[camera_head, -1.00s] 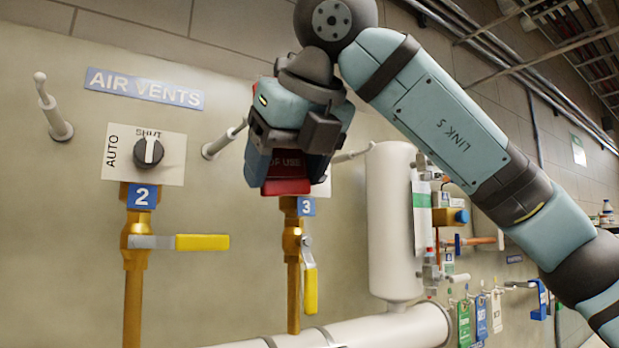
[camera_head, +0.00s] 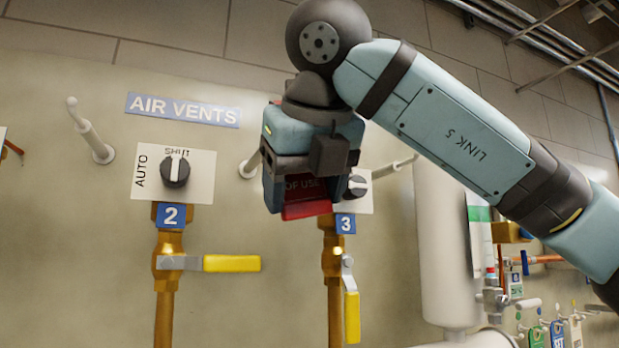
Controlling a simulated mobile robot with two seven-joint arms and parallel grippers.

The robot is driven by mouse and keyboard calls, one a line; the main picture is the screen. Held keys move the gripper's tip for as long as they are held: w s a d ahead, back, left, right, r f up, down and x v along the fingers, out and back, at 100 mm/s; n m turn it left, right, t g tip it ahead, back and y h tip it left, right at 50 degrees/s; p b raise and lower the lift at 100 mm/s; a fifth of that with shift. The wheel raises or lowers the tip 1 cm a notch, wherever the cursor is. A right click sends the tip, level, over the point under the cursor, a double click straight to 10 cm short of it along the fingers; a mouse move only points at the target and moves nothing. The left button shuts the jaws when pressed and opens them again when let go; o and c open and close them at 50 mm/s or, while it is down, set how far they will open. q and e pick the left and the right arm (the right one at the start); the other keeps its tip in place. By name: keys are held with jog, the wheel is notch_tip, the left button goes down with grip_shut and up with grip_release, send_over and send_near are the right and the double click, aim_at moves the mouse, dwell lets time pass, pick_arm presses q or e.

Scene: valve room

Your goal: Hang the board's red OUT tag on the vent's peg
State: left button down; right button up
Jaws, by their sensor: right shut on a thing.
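My right gripper (camera_head: 303,200) is shut on a red tag (camera_head: 306,211), partly hidden between the fingers; part of its lettering reads "OF USE". The gripper is in front of the wall, just left of vent 3's knob (camera_head: 356,187) and covering part of its plate. A pale peg (camera_head: 251,165) sticks out of the wall just left of the gripper, its outer end hidden behind it. Another peg (camera_head: 92,130) stands up-left of vent 2's knob (camera_head: 176,172). A third peg (camera_head: 392,167) shows right of the gripper. My left gripper is out of view.
Brass pipes with yellow-handled valves (camera_head: 232,263) run below vents 2 and 3. The AIR VENTS sign (camera_head: 183,109) is above. A white tank (camera_head: 447,250) stands at the right, partly behind my arm. Several coloured tags (camera_head: 558,335) hang at lower right.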

jog(key=shift+w+a+f+p, duration=0.1)
jog(key=shift+w+a+p, duration=0.2)
jog(key=shift+w+p, duration=0.45)
jog(key=shift+w+a+f+p, duration=0.1)
jog(key=shift+w+a+p, duration=0.2)
jog(key=shift+w, duration=0.7)
jog(key=shift+w+a+p, duration=0.25)
jog(key=shift+w+p, duration=0.35)
jog(key=shift+w, duration=0.3)
jog(key=shift+b+x, duration=0.55)
jog(key=shift+x, duration=0.4)
jog(key=shift+a, duration=0.2)
jog(key=shift+r, duration=0.1)
jog(key=o, duration=1)
jog(key=shift+a, duration=0.1)
jog(key=shift+r, duration=0.15)
